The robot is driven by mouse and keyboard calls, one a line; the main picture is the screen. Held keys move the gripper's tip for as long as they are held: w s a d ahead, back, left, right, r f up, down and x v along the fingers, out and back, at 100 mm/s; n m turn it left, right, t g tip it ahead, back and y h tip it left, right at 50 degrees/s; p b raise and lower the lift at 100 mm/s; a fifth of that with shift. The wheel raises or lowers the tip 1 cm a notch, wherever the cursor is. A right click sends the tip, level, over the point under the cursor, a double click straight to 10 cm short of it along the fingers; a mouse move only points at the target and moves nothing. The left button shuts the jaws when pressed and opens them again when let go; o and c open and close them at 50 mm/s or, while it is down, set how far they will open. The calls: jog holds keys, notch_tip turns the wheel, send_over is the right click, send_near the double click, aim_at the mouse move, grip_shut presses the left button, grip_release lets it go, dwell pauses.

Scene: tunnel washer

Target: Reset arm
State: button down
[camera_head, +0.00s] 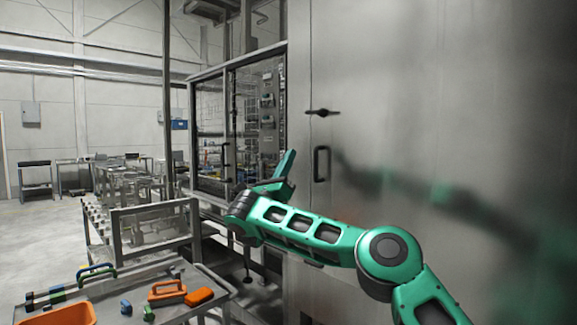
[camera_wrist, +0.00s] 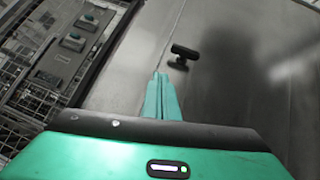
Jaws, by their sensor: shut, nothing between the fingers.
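My green arm reaches across the head view from the lower right towards the middle. My gripper (camera_head: 290,158) points up in front of the metal cabinet wall of the washer (camera_head: 400,60). In the wrist view my gripper (camera_wrist: 161,78) has its two green fingers pressed together with nothing between them. A black latch handle (camera_wrist: 184,50) on the panel lies beyond the fingertips, slightly to the right and apart from them. The same latch seems to show in the head view (camera_head: 322,112), above a black door pull (camera_head: 321,163).
A glazed enclosure (camera_head: 210,120) stands left of the cabinet. A low bench at lower left carries an orange bin (camera_head: 62,314), an orange handled tool (camera_head: 166,291) and an orange block (camera_head: 199,297). A roller conveyor (camera_head: 150,225) stands behind it. Open floor (camera_head: 40,235) lies at far left.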

jog(key=s+a+r+n+t+y, duration=0.1)
jog(key=a+r+n+t+y, duration=0.15)
jog(key=n+y, duration=0.75)
jog(key=s+d+f+n+g+y, duration=0.1)
jog(key=s+d+f+n+g, duration=0.65)
jog(key=d+f+n, duration=0.45)
jog(key=s+d+f+n+g+y, duration=0.2)
jog(key=s+d+f+n+g, duration=0.5)
jog(key=d+f+n, duration=0.45)
jog(key=s+d+f+n+g, duration=0.15)
jog(key=s+d+f, duration=0.25)
jog(key=s, duration=0.4)
jog(key=s+d+f+n+g, duration=0.1)
jog(key=s+d+f+g, duration=0.3)
jog(key=s, duration=0.5)
jog(key=s+d+f+n+g, duration=0.1)
jog(key=s+d+f+n, duration=0.15)
jog(key=s+f, duration=0.4)
jog(key=s+d+m+g, duration=0.2)
jog(key=s+d, duration=0.4)
jog(key=s, duration=0.4)
jog(key=s+d+f+m+g, duration=0.1)
jog(key=s+d+m, duration=0.3)
jog(key=s, duration=0.6)
jog(key=shift+d+f+m+g, duration=0.2)
jog(key=shift+d+m+g, duration=0.15)
jog(key=shift+d+g, duration=0.55)
